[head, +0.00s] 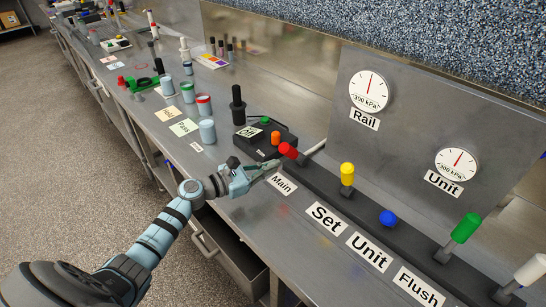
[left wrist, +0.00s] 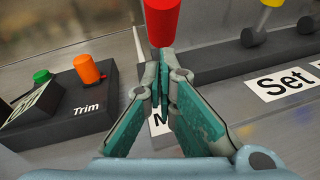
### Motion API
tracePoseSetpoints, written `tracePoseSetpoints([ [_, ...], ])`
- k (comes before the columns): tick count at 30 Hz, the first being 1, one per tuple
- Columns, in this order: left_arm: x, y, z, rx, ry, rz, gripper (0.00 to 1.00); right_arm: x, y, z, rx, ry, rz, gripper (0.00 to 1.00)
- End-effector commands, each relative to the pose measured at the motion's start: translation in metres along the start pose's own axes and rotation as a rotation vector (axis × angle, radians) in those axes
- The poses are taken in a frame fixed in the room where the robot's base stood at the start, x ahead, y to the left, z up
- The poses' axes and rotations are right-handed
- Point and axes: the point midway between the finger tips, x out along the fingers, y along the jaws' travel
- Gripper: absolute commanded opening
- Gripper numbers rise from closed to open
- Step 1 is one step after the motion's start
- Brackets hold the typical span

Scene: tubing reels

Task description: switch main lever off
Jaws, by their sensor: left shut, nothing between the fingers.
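The main lever has a red knob (head: 288,150) and stands at the left end of the dark lever rail (head: 345,200), behind the "Main" label (head: 282,185). It leans off upright towards the left. My left gripper (head: 273,166) is shut and empty, just in front of and below the red knob. In the left wrist view the closed fingertips (left wrist: 166,62) are right under the red knob (left wrist: 163,20). I cannot tell whether they touch it. The fingers hide the lever's stem and most of the label there. My right gripper is not in view.
Yellow (head: 347,173), blue (head: 388,217), green (head: 466,227) and white levers (head: 531,269) follow to the right. A black Trim box (head: 262,140) with an orange knob stands left. Rail (head: 370,91) and Unit (head: 456,164) gauges are behind. Jars stand further left.

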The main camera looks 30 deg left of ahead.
Motion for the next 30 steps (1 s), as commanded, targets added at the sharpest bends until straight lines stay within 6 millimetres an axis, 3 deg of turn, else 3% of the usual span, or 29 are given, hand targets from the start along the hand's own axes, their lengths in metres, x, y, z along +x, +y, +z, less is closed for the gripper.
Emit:
tracePoseSetpoints([
  [3, 0.0075, 0.0005, 0.0114, 0.000, 0.000, 0.000, 0.00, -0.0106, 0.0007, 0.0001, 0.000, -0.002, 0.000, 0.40],
  [30, 0.0127, 0.0024, 0.0187, 0.002, 0.000, 0.001, 0.00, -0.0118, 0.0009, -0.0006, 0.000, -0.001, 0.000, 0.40],
])
